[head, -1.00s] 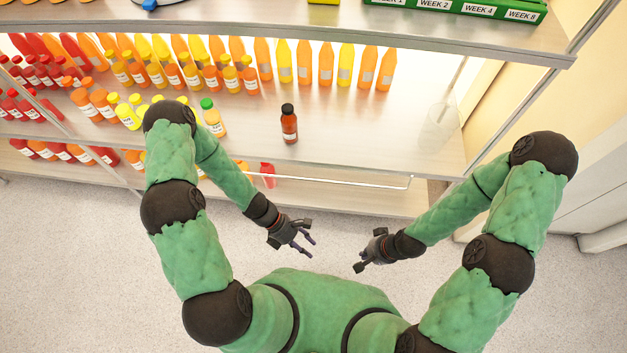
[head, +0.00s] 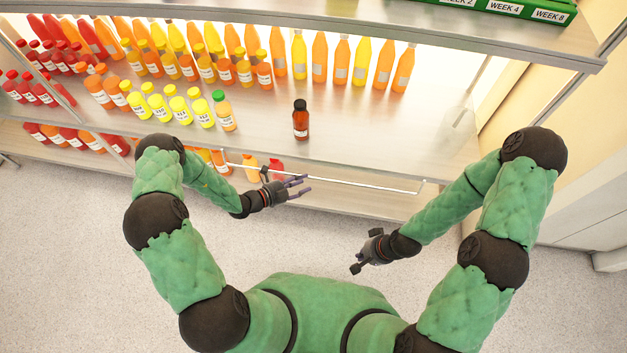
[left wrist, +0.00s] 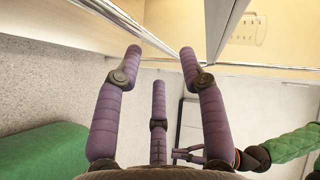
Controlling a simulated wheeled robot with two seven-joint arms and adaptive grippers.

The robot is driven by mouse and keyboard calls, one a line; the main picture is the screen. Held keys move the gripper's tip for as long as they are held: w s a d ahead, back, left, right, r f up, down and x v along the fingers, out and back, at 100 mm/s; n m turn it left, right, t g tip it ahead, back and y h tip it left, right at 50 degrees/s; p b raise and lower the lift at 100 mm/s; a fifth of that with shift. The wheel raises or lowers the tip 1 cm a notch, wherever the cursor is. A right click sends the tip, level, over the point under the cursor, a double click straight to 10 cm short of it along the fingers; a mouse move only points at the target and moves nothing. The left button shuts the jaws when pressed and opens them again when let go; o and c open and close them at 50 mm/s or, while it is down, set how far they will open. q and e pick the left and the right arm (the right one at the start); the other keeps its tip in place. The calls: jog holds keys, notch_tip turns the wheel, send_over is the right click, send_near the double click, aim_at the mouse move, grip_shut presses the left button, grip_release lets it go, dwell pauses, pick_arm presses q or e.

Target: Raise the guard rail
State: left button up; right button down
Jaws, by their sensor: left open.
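The guard rail (head: 375,183) is a thin pale metal bar along the front of the lower shelf, below the middle shelf's front edge. My left gripper (head: 300,187) is open and empty beside the left part of the rail, with its fingers pointing right. I cannot tell whether it touches the bar. In the left wrist view its purple fingers (left wrist: 160,75) are spread with nothing between them. My right gripper (head: 358,262) hangs over the floor, away from the rail; I cannot tell its finger state.
A dark brown bottle (head: 300,120) stands alone on the middle shelf (head: 380,150). Rows of juice bottles fill that shelf's left and back. An orange bottle (head: 250,167) and a red one (head: 276,170) stand low behind the rail. The floor (head: 90,240) before the shelf is clear.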

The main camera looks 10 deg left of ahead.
aim_at(314, 178)
pick_arm(q)
jog(key=b+x, duration=0.1)
jog(key=x, duration=0.4)
jog(key=shift+w+d+b, duration=0.2)
jog(key=shift+d+b, duration=0.05)
jog(key=shift+b, duration=0.1)
grip_shut()
